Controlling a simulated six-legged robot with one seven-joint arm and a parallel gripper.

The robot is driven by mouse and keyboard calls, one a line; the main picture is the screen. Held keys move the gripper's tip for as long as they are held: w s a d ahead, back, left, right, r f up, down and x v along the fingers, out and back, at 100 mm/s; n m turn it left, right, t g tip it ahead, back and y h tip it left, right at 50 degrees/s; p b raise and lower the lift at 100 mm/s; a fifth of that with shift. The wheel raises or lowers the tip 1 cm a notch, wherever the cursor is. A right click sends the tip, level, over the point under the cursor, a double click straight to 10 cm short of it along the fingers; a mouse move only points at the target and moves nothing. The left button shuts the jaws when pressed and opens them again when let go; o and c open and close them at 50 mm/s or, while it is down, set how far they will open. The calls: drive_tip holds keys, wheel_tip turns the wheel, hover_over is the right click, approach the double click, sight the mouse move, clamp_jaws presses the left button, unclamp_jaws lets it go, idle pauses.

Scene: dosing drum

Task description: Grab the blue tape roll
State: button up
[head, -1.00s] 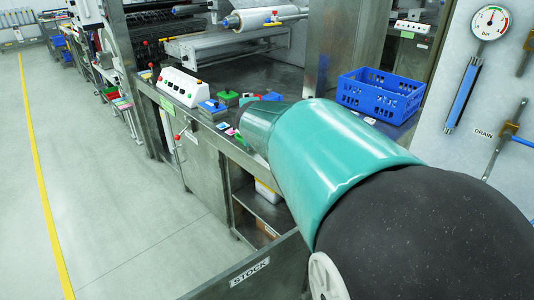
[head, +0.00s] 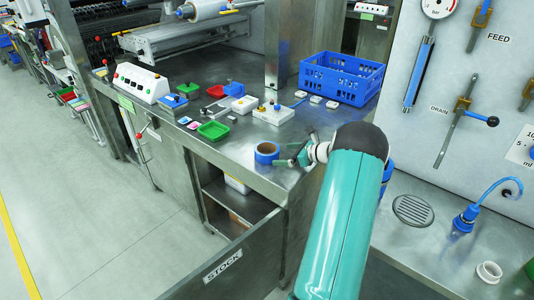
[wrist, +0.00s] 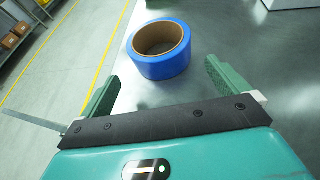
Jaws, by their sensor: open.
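The blue tape roll (head: 266,153) lies flat on the steel worktop (head: 243,146) near its front right edge, its brown core facing up. In the wrist view the blue tape roll (wrist: 159,66) is ahead of my gripper, roughly centred and just beyond the fingertips. My gripper (head: 288,155) is just right of the roll in the head view, low over the worktop. In the wrist view my gripper (wrist: 162,79) has its two green fingers spread wide, with nothing held between them.
A blue crate (head: 342,82) stands at the back right of the worktop. An open drawer marked STOCK (head: 223,265) juts out below.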

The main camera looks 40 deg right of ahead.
drive_tip(key=shift+w+a+f, duration=0.3)
drive_tip(key=shift+w+f, duration=0.2)
drive_tip(key=shift+w, duration=0.15)
drive_tip(key=x, duration=0.5)
drive_tip(key=shift+w+d+r, duration=0.1)
drive_tip(key=shift+w, duration=0.35)
drive_tip(key=c, duration=0.8)
